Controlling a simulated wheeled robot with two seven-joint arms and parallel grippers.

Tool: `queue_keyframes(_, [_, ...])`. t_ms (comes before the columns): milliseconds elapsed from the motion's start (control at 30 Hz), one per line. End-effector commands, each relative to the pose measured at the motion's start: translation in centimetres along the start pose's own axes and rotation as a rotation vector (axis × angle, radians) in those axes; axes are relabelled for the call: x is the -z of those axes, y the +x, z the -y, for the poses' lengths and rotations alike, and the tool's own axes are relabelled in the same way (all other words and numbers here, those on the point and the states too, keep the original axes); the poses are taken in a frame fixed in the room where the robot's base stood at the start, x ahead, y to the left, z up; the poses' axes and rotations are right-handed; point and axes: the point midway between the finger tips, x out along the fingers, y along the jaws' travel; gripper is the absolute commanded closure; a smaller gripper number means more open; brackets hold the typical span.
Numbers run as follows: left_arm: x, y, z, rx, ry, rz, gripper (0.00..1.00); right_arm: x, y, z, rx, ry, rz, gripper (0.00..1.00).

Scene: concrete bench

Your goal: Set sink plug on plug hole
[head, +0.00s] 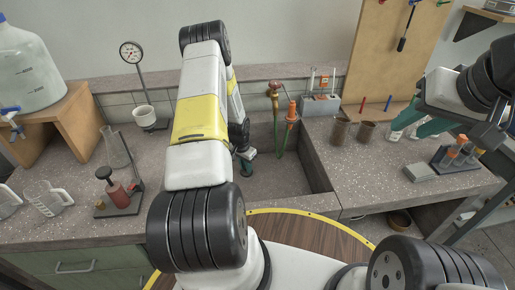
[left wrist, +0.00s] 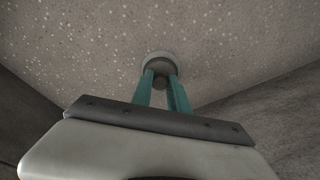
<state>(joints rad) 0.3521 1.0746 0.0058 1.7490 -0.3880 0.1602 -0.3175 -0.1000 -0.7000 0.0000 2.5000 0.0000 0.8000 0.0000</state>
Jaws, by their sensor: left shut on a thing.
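My left gripper (head: 246,165) reaches down into the sink basin (head: 278,183). In the left wrist view its two green fingers (left wrist: 164,88) are shut on a small dark knob, which I take to be part of the sink plug (left wrist: 159,85). A round piece with a pale rim (left wrist: 160,56) shows just beyond the fingertips, over the speckled sink floor. I cannot tell whether this is the plug's disc or the plug hole's rim, nor whether they touch. My arm hides part of the basin in the head view. My right gripper (head: 417,128) is open above the right counter.
A tap with red and orange handles (head: 291,112) stands at the sink's back, with a green pipe. Brown cups (head: 340,131) and a tube rack (head: 457,155) are on the right counter. A flask (head: 115,150) and a burette-like stand (head: 120,198) are on the left.

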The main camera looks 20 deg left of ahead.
Motion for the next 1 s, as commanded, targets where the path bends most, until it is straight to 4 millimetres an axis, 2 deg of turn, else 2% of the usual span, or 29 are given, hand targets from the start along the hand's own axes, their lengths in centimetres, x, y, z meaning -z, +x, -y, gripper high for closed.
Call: queue_keyframes(1000, [-0.1, 1.0, 0.0, 0.000, 0.000, 0.000, 1.00, 0.0, 0.0, 0.0, 0.000, 0.000, 0.000, 0.64])
